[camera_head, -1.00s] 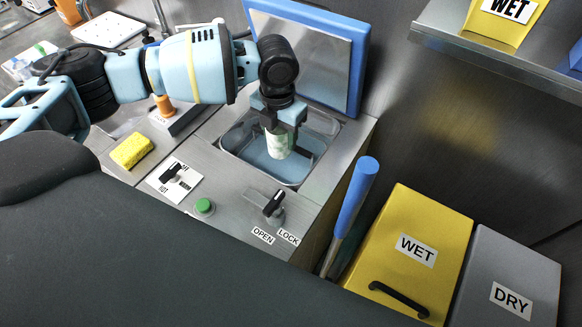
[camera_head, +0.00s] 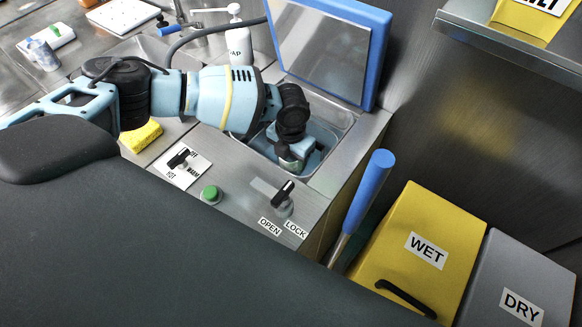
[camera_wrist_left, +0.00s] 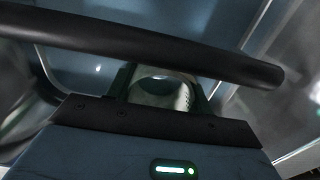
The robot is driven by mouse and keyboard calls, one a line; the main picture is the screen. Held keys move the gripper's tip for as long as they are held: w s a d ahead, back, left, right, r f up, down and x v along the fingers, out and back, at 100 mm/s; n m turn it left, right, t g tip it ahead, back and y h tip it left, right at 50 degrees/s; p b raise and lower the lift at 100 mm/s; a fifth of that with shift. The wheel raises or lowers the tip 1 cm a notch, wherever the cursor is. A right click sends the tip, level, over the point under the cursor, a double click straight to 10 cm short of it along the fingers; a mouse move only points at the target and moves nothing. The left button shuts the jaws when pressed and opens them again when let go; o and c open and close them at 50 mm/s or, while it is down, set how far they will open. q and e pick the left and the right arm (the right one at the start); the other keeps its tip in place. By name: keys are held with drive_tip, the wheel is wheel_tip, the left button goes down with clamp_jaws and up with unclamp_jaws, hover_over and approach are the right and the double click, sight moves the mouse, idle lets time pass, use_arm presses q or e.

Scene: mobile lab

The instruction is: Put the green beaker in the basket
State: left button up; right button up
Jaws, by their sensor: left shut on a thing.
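My left gripper (camera_head: 292,160) reaches down inside an open metal basin (camera_head: 330,133) set in the counter. It is shut on the green beaker (camera_wrist_left: 160,93), which shows pale with markings between the fingers in the left wrist view. In the head view the gripper and wrist mostly hide the beaker. I cannot tell whether the beaker touches the basin's floor. I cannot make out a basket apart from the basin. My right gripper is not in view.
A raised blue-framed lid (camera_head: 325,45) stands behind the basin. A yellow sponge (camera_head: 142,137), a green button (camera_head: 210,194) and an OPEN/LOCK knob (camera_head: 284,193) are on the counter. A blue-handled lever (camera_head: 368,195) and a yellow WET bin (camera_head: 415,235) stand at right. A dark bar (camera_wrist_left: 150,50) crosses the wrist view.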

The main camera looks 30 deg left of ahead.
sight(291, 169)
use_arm(q)
drive_tip(key=shift+f, duration=2.25)
drive_tip(key=shift+f+b, duration=0.15)
drive_tip(key=shift+b, duration=0.2)
drive_tip(key=o, duration=1)
drive_tip(key=shift+c, duration=0.2)
wheel_tip(291, 169, up, 12)
drive_tip(key=p, duration=0.1)
drive_tip(key=shift+r, duration=0.2)
